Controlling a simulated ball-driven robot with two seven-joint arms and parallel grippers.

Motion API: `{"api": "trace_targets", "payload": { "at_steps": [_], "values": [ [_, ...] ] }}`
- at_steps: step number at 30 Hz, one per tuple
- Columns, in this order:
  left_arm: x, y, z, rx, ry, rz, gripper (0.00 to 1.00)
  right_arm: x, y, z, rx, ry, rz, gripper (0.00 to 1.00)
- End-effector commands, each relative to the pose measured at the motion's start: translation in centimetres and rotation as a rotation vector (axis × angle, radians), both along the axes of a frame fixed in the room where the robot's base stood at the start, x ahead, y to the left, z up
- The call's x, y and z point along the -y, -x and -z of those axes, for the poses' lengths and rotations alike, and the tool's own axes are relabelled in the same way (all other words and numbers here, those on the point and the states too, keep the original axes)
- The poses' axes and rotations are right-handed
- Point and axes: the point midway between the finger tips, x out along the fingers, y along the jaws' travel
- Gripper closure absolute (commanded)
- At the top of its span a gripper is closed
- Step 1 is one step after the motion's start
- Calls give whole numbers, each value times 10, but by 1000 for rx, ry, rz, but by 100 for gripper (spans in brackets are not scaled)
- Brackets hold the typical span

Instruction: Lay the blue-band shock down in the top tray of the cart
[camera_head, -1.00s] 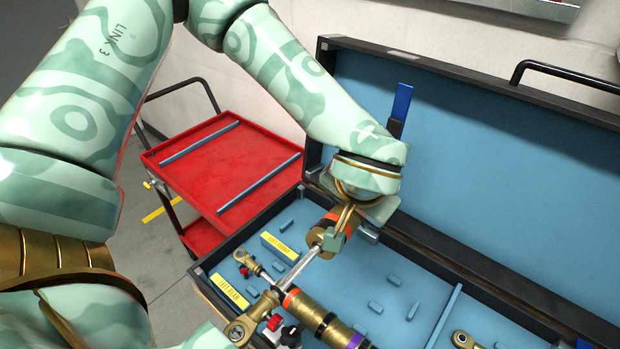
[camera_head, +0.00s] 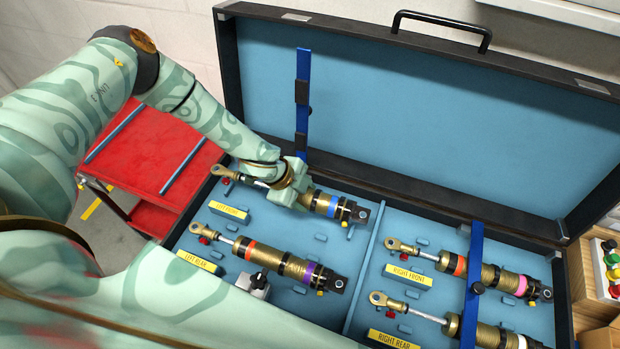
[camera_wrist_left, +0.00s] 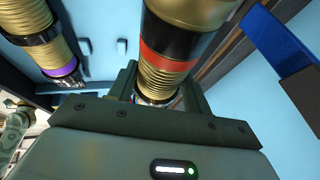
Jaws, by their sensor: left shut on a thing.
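The blue-band shock (camera_head: 328,204) is brass and black, with an orange band showing in the left wrist view (camera_wrist_left: 170,62). It lies roughly level along the left-front place of the blue-lined case (camera_head: 357,190). I cannot tell whether it touches the case floor. My left gripper (camera_head: 290,188) is shut around its body and hides part of it; the rod eye sticks out to the left. The red cart (camera_head: 140,150) stands left of the case, partly behind my arm. Its top tray is empty between two grey-blue strips. My right gripper is not in view.
The purple-band shock (camera_head: 285,265) lies in front of the held one. Two more shocks, one pink-banded (camera_head: 497,277), lie in the right half. The case's dark rim borders the cart side.

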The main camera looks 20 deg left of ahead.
Motion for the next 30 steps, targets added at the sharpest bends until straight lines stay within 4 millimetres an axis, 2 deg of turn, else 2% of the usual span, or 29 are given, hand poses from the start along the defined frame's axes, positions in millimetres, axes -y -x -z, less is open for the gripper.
{"api": "trace_targets", "payload": {
  "at_steps": [5, 11, 30],
  "values": [
    [0, 1, 5, 3, 3, 26, 100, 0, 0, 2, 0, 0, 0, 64],
    [0, 1, 16, 2, 3, 24, 100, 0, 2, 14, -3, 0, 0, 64],
    [0, 1, 73, 2, 3, 22, 100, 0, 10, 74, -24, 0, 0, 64]
  ]
}}
